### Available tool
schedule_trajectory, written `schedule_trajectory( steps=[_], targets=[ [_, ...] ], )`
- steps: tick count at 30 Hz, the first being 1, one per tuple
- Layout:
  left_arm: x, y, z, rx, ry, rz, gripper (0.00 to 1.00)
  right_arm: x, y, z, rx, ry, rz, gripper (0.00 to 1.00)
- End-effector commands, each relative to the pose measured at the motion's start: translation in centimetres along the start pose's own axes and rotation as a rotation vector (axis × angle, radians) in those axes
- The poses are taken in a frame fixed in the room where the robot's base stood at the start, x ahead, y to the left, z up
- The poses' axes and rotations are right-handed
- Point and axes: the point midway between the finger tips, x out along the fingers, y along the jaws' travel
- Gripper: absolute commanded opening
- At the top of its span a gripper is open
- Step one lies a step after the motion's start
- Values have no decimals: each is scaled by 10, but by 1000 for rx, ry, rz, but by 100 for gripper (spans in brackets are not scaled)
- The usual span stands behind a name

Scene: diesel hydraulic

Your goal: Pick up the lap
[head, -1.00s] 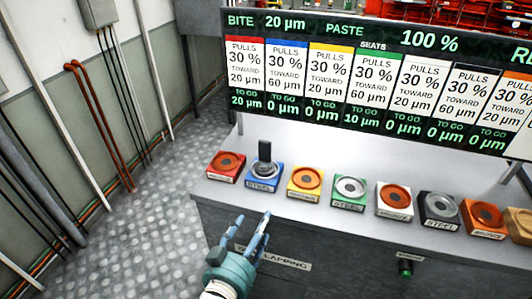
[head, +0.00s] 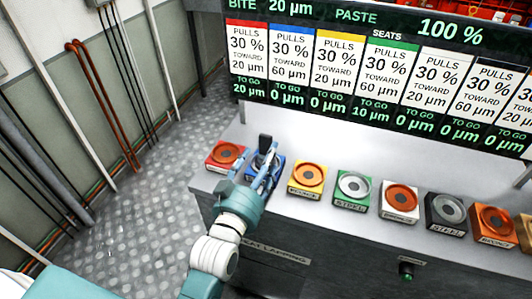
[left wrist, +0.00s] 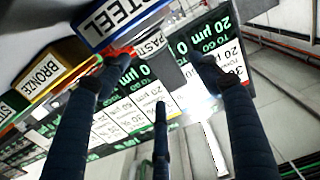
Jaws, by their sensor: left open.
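The lap (head: 265,146), a dark piece with an upright black handle, stands on the blue-edged steel block (head: 279,162) near the left end of the bench. My left gripper (head: 262,172) is at this block, with its fingers spread around the near side of the lap. It is open, and I cannot tell whether a finger touches the lap. The fingers hide much of the block and the lap's base. In the left wrist view the open fingers (left wrist: 160,85) reach up past the blue block (left wrist: 120,22) with its STEEL label. My right gripper is not in view.
A red block (head: 226,155) with an orange disc is close on the left. A yellow block (head: 306,178), a green block (head: 352,188) and several more stand in a row to the right. The display board (head: 370,85) rises behind. Bare bench top lies between.

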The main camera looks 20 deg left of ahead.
Motion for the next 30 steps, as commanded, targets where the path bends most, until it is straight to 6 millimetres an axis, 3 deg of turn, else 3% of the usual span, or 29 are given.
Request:
schedule_trajectory(
  steps=[5, 9, 17, 27, 30],
  targets=[
    [28, 1, -6, 0, 1, 0, 64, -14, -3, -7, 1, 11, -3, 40],
    [43, 1, -3, 1, 0, 0, 64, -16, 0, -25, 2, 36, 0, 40],
    [47, 0, -2, 0, 0, 0, 64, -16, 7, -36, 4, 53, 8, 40],
    [46, 0, -2, 1, 1, 0, 1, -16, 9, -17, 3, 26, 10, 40],
    [47, 0, -4, 1, 6, 0, 1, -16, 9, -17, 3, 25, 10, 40]
  ],
)
